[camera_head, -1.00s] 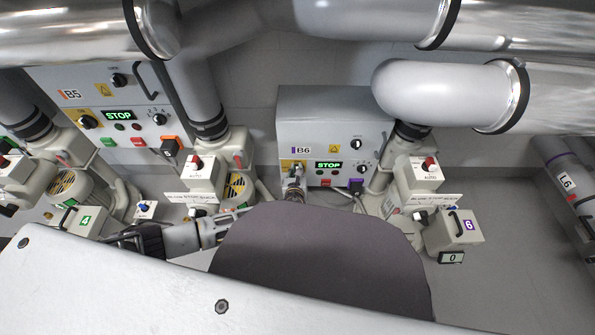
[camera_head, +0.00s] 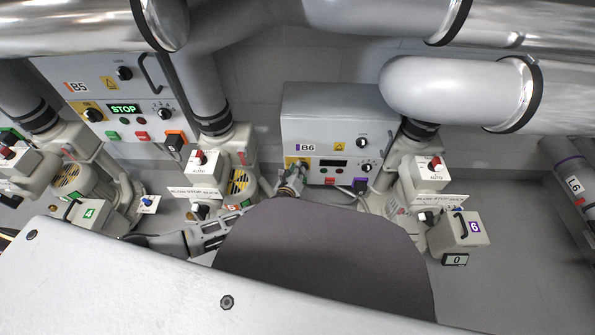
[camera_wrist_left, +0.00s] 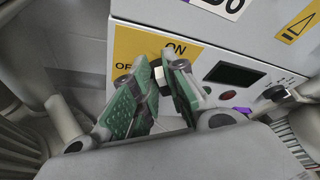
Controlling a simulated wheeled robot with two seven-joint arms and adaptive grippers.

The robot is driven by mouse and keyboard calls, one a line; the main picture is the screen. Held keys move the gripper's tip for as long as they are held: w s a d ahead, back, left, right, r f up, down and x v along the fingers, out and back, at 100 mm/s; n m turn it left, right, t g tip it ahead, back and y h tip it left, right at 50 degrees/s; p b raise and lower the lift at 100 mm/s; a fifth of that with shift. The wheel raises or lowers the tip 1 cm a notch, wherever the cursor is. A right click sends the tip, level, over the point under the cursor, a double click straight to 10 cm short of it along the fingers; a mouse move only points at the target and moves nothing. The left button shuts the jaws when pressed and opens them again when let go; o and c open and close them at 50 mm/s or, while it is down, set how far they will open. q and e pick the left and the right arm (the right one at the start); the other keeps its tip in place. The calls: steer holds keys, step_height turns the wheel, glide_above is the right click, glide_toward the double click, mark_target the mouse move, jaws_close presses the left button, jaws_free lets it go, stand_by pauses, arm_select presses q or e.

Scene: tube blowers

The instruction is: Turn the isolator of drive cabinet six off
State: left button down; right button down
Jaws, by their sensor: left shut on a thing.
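Drive cabinet B6 (camera_head: 330,115) is a grey box on the back wall, right of centre in the head view. Its isolator sits on a yellow ON/OFF plate (camera_wrist_left: 140,52) at the cabinet's lower left. My left gripper (camera_head: 293,176) is at that plate. In the left wrist view the green-padded fingers of the left gripper (camera_wrist_left: 163,76) are shut on the dark isolator knob (camera_wrist_left: 158,76), which they mostly hide. The knob's exact pointing cannot be told. The cabinet's display (camera_head: 333,163) is dark, also in the left wrist view (camera_wrist_left: 235,74). My right gripper is not in view.
Cabinet B5 (camera_head: 85,85) at the left shows a green STOP display (camera_head: 124,108). Large pipes (camera_head: 450,85) cross above. A blower unit with box 6 (camera_head: 460,228) stands to the right of B6. Grey floor (camera_head: 520,220) is free farther right.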

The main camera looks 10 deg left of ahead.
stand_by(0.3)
arm_select(q)
steer(key=c, duration=1.4)
jaws_free()
steer(key=shift+c, duration=0.2)
steer(key=shift+s, duration=0.1)
steer(key=v, duration=1.2)
